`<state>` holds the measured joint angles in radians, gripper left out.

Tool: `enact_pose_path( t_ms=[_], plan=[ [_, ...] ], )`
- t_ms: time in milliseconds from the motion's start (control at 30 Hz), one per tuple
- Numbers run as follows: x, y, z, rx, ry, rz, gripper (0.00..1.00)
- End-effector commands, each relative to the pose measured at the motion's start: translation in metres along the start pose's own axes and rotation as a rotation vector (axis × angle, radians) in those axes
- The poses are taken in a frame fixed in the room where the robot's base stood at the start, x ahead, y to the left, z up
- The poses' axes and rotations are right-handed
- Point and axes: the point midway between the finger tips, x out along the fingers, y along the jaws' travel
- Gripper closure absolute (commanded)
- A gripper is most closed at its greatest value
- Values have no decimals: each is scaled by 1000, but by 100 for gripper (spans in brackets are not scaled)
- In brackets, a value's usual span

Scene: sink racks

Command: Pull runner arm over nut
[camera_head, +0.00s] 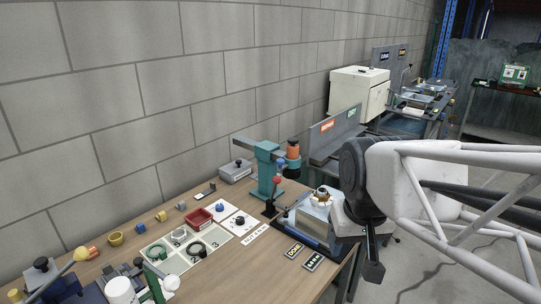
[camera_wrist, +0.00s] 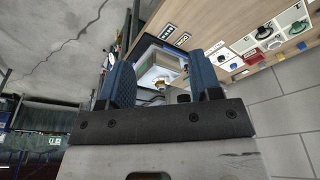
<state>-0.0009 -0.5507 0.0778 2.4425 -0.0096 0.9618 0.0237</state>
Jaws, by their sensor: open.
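The runner arm (camera_head: 262,148) is a teal beam on a teal post at the table's right part. It carries an orange and dark nut runner (camera_head: 293,151), raised above the table. A brass-coloured piece that looks like the nut (camera_head: 322,192) sits on a pale block in a blue-edged tray (camera_head: 318,238), to the right of and below the runner. My gripper (camera_wrist: 167,75) is open and empty, its two blue fingers wide apart in the wrist view. In the head view it hangs right of the tray, off the table's edge, touching nothing visible. The block shows between the fingers beyond them.
A red-knobbed lever (camera_head: 276,182) stands in front of the post. Dark labels (camera_head: 293,250) lie by the table's front edge. A red bin (camera_head: 199,217) and a pale parts board (camera_head: 187,247) lie left. A grey panel (camera_head: 334,133) stands behind the tray.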

Motion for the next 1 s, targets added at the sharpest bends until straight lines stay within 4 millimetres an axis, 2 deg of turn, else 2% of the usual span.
enact_pose_path(
  t_ms=[33,500,1000],
  plan=[
    [-2,-1,-13,-1,-7,-1,42],
    [-13,-13,-132,-4,-56,-4,42],
    [3,-32,-258,-10,-109,-7,42]
  ],
)
